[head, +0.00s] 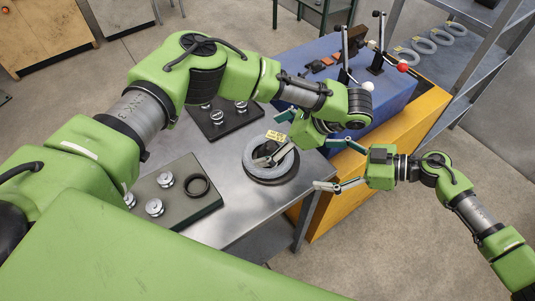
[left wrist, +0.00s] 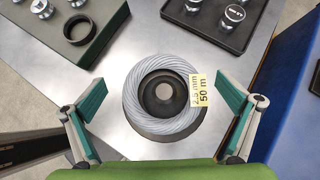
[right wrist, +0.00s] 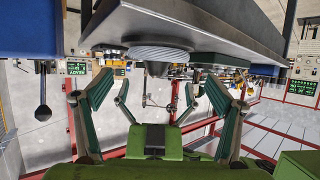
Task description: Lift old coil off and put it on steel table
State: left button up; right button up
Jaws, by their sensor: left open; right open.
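The old coil (head: 255,146) is a grey wire ring with a yellow tag, seated on a dark round base (head: 272,181) on the steel table (head: 212,160). In the left wrist view the coil (left wrist: 134,92) surrounds a dark central hub (left wrist: 163,92), and its tag (left wrist: 199,90) reads 2.5 mm, 50 m. My left gripper (head: 272,140) is open above it, with its fingers (left wrist: 168,112) apart on either side. My right gripper (head: 326,165) is open and empty to the right of the table edge. The right wrist view looks upside down and shows the coil (right wrist: 158,52) side-on.
A tray (head: 178,210) with metal spools and a black ring lies at the front left. Another spool tray (head: 224,123) lies behind. A blue machine (head: 385,95) with levers stands right of the table. More coils (head: 424,45) lie on a shelf. Bare tabletop lies between the trays and coil.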

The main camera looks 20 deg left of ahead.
aim_at(250, 147)
pick_arm(q)
jog(key=x, duration=0.8)
jog(key=shift+w+a+f, duration=0.1)
jog(key=shift+f, duration=0.05)
pick_arm(e)
jog(key=x, duration=0.8)
jog(key=shift+a+f, duration=0.1)
jog(key=shift+a, duration=0.05)
jog(key=shift+w, duration=0.1)
